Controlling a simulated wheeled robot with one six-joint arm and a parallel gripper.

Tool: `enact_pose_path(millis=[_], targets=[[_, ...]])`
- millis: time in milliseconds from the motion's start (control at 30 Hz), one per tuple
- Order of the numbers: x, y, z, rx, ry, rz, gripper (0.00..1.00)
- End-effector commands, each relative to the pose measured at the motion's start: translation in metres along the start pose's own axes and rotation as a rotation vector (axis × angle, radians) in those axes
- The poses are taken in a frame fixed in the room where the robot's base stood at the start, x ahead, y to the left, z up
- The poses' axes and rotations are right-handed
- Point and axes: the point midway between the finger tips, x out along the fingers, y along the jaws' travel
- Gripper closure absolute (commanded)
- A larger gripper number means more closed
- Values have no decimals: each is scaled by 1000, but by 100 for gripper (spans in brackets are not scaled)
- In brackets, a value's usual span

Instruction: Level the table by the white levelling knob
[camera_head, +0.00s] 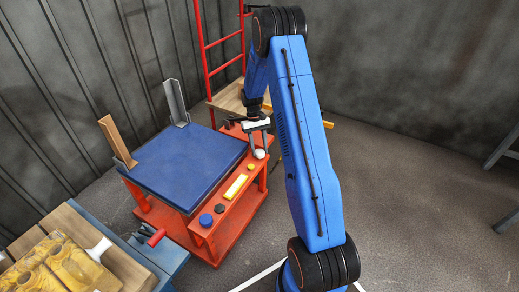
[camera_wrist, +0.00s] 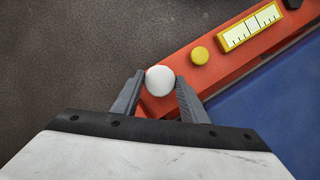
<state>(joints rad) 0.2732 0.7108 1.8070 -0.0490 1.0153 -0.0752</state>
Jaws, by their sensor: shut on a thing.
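The white levelling knob (camera_wrist: 160,80) sits near the end of the orange-red front ledge (camera_wrist: 230,65). My gripper (camera_wrist: 160,92) is shut on it, with one grey finger on each side in the wrist view. In the head view the knob (camera_head: 259,154) shows just below my gripper (camera_head: 258,145). The table's blue top (camera_head: 190,155) lies behind the ledge on an orange-red frame. A yellow gauge with a white scale (camera_wrist: 250,26) is set on the ledge; its reading is too small to tell. It also shows in the head view (camera_head: 236,186).
A yellow button (camera_wrist: 200,55), a black knob (camera_head: 220,208) and a blue knob (camera_head: 206,220) share the ledge. Two upright posts stand on the table's far edge. A red ladder (camera_head: 222,45) stands behind.

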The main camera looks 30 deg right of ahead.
Motion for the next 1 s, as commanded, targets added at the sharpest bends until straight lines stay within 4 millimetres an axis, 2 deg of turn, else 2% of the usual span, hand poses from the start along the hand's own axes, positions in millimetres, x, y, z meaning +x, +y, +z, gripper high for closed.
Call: enact_pose_path(millis=[633,667,733,1000], targets=[[0,0,0,-49,1,21,83],[0,0,0,-49,1,21,58],[0,0,0,-49,1,21,42],[0,0,0,-48,1,20,42]])
